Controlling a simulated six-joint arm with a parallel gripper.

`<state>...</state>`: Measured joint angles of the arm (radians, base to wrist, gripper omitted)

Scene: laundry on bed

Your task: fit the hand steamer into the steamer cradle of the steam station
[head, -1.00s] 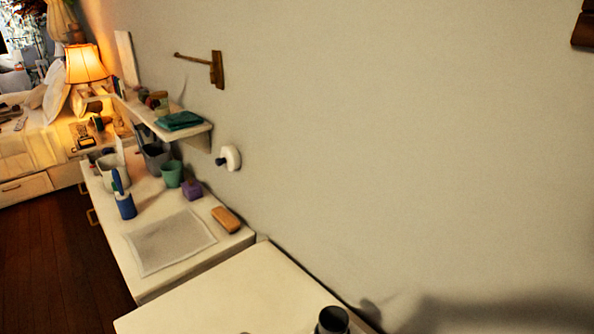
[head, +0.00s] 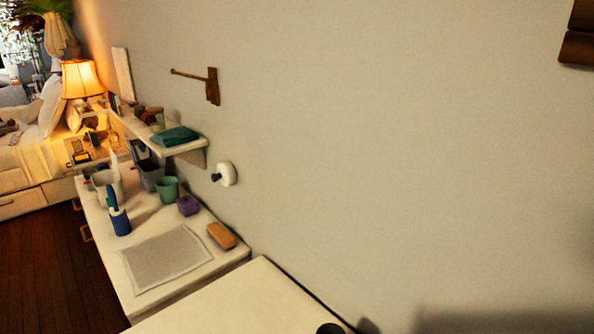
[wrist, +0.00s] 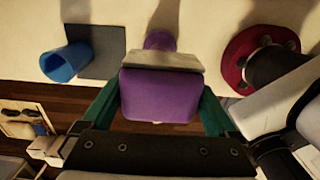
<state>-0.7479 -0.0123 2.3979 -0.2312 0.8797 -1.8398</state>
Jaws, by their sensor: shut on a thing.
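In the wrist view my gripper (wrist: 160,108) has its green fingers on either side of a purple block-like body (wrist: 158,95) with a grey plate across its far end. This looks like the hand steamer, held between the fingers. A rounded purple part (wrist: 160,40) shows past the plate; I cannot tell whether it belongs to the held thing. A blue open cup (wrist: 66,62) lies by a grey flat piece (wrist: 102,52) at the left. I cannot clearly identify the steam station or its cradle. My gripper is not visible in the head view.
A red round base with a dark cylinder (wrist: 235,62) is at the right of the wrist view. In the head view, a counter (head: 150,220) holds a grey mat (head: 165,258), an orange brush (head: 221,235), a green cup (head: 167,188) and a blue-handled brush (head: 119,220). A pale surface (head: 235,300) nearer me looks mostly bare.

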